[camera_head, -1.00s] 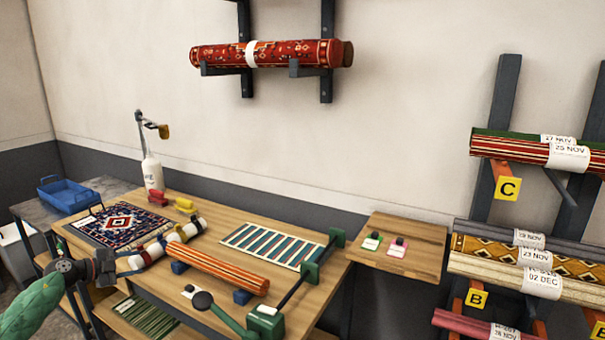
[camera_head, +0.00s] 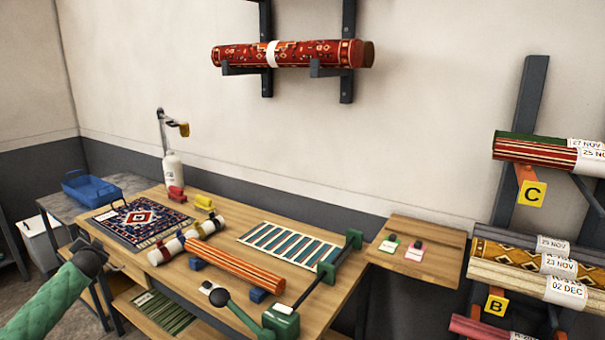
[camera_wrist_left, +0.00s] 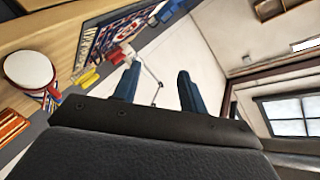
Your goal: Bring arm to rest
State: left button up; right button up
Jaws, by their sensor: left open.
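My left arm comes in at the lower left of the head view in a green sleeve. Its dark wrist and gripper (camera_head: 90,256) are left of the workbench (camera_head: 330,298), apart from the things on it. In the left wrist view the two blue fingers (camera_wrist_left: 157,88) stand spread with nothing between them. My right gripper is in neither view.
The bench holds a patterned rug (camera_head: 143,222), an orange striped roll (camera_head: 236,265), a striped mat (camera_head: 290,247) and a green-based lever tool (camera_head: 281,321). A blue tray (camera_head: 90,188) stands behind left. A rack of rolls (camera_head: 535,75) is at right.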

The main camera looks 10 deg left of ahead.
pick_arm(q)
jog(key=s+d+f+g+h, duration=0.2)
jog(key=s+d+f, duration=0.55)
jog(key=f, duration=0.65)
jog(key=s+d+f+g+h, duration=0.15)
jog(key=s+d+f, duration=0.35)
jog(key=d+f, duration=0.7)
jog(key=s+d+f+g+h, duration=0.25)
jog(key=s+d+f, duration=0.4)
jog(key=f, duration=0.95)
jog(key=s+d+f+g+h, duration=0.1)
jog(key=s+d+f, duration=0.65)
jog(key=d, duration=0.25)
jog(key=s+d+f+g+h, duration=0.1)
jog(key=s+d+f+g, duration=0.1)
jog(key=s+d+f, duration=0.65)
jog(key=s+d+f+h, duration=0.1)
jog(key=s+d+f, duration=0.1)
jog(key=s+d, duration=0.6)
jog(key=s+d+f+g+h, duration=0.1)
jog(key=s+d, duration=0.7)
jog(key=d, duration=0.5)
jog(key=shift+s+d+f+g+h, duration=0.3)
jog(key=shift+s+d+f+h, duration=0.05)
jog(key=shift+s+f+h, duration=0.05)
